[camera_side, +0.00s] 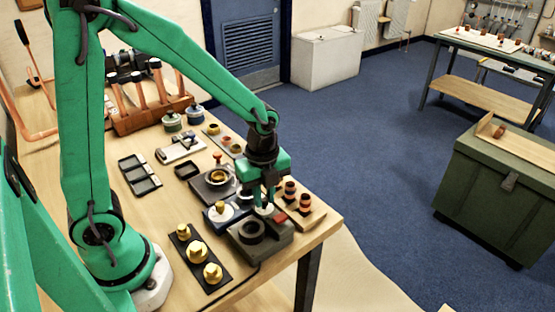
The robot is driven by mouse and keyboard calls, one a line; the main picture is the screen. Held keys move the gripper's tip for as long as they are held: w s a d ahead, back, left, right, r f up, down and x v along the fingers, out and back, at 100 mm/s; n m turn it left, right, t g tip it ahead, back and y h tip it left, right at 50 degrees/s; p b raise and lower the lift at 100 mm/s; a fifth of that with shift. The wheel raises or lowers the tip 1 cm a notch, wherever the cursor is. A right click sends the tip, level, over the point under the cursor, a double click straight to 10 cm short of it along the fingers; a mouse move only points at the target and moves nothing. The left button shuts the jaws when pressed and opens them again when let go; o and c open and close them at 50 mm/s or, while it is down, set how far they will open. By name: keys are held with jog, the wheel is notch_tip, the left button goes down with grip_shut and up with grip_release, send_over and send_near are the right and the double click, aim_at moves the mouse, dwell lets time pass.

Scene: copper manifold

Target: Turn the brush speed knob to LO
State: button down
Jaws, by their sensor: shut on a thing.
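My gripper (263,204) points straight down near the front right of the workbench. Its fingers are shut at the back edge of a dark grey block (277,245) with a round black ring on top. The brush speed knob seems to be what the fingers hold; they hide most of it, and a small pale round piece shows at the fingertips. I cannot read any LO mark or see which way the knob points.
A white disc with a brass top (221,211) stands close left of my gripper. Copper-coloured fittings on a wooden block (299,212) stand close right. A black strip with several brass fittings (200,259) lies in front. Bare wood (160,215) shows at left.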

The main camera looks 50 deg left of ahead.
jog(key=shift+n, duration=0.5)
jog(key=n, duration=0.3)
jog(key=shift+n, duration=0.3)
jog(key=n, duration=0.4)
jog(key=shift+n, duration=0.3)
jog(key=n, duration=0.8)
jog(key=shift+n, duration=0.3)
jog(key=c, duration=1.3)
grip_release()
jog(key=shift+r, duration=0.1)
